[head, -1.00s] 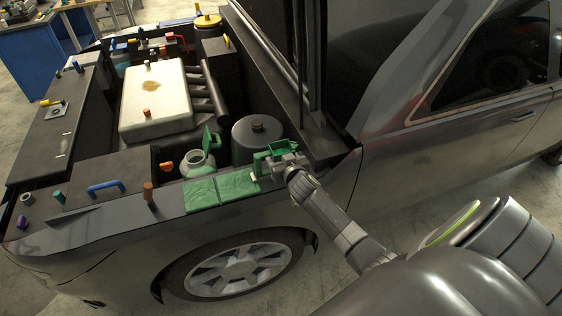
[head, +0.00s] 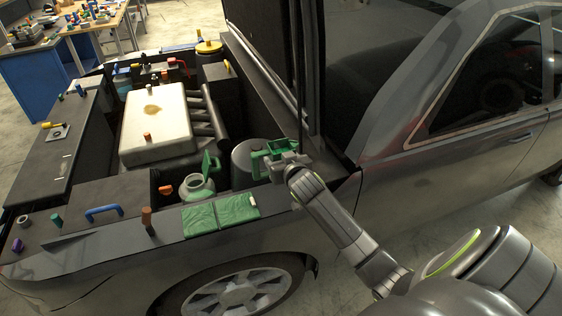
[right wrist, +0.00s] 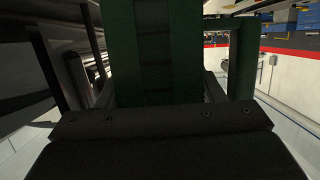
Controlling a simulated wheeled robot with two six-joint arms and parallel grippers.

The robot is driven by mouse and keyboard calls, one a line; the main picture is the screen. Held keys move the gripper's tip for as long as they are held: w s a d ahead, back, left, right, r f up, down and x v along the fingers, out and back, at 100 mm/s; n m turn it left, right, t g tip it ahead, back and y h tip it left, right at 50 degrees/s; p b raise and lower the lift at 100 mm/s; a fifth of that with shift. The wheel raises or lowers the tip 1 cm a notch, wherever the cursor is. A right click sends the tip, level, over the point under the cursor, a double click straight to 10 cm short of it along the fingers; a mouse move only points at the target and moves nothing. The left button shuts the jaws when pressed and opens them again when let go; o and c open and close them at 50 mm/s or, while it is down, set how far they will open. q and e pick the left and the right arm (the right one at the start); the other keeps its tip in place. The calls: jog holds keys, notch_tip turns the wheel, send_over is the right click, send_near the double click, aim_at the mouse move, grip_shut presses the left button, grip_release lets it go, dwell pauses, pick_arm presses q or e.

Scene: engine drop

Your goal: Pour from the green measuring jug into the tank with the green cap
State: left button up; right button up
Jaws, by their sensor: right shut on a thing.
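The green measuring jug (head: 264,163) is held by my right gripper (head: 284,163), which is shut on it above the right end of the fender. The jug fills the middle of the right wrist view (right wrist: 157,60), with dark gripper parts in front of it. What is inside the jug is hidden. The tank (head: 197,188) is a pale, translucent container in the engine bay, left of the jug. Its green cap (head: 211,163) stands raised on edge at the tank, and the round mouth shows open. My left gripper is not in view.
A green cloth (head: 221,213) lies on the fender in front of the tank. A dark round housing (head: 243,160) stands between tank and jug. An orange-brown upright piece (head: 147,219) and a blue handle (head: 104,211) are to the left. The windshield pillar is right of the jug.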

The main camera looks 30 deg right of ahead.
jog(key=o, duration=0.5)
jog(key=shift+c, duration=0.2)
jog(key=c, duration=0.5)
jog(key=shift+o, duration=0.2)
